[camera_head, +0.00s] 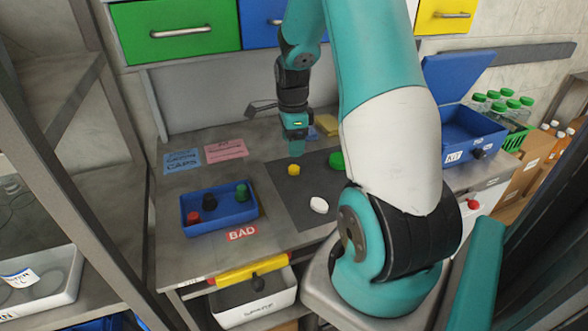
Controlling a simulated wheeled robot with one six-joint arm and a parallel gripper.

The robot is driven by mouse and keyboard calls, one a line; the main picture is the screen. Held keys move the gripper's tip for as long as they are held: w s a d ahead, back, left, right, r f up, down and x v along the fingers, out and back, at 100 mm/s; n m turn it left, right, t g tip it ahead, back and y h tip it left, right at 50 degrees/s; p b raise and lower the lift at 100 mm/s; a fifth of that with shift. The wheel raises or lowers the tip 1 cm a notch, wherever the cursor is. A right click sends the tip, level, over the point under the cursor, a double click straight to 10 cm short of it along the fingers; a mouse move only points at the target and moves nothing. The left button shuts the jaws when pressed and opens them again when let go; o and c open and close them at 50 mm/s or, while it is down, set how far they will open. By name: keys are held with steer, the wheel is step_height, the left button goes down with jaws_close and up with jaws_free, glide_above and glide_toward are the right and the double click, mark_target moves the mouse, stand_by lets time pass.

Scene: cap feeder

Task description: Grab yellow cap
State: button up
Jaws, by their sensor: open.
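The yellow cap (293,170) lies on the dark mat (287,205) on the workbench. My gripper (297,150) points down just above and behind the yellow cap, apart from it as far as I can tell. Its fingers are small and partly unclear in this view, but it is open and holds nothing that I can see. A white cap (319,205) lies nearer on the mat, and a green cap (337,160) lies to the right, partly hidden by my arm.
A blue tray (222,226) with black, red and green caps stands left of the mat, behind a red BAD label (242,233). A blue KIT box (466,146) with raised lid and green-capped bottles (505,104) are at right. Drawers (176,28) hang above.

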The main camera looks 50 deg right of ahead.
mark_target(294, 167)
step_height(294, 167, down, 3)
steer(key=shift+d+f+p, duration=0.2)
steer(key=shift+f+p, duration=0.1)
steer(key=shift+f, duration=1.05)
steer(key=shift+d+f+p, duration=0.15)
steer(key=shift+f+p, duration=0.15)
steer(key=shift+f, duration=1)
steer(key=c, duration=1)
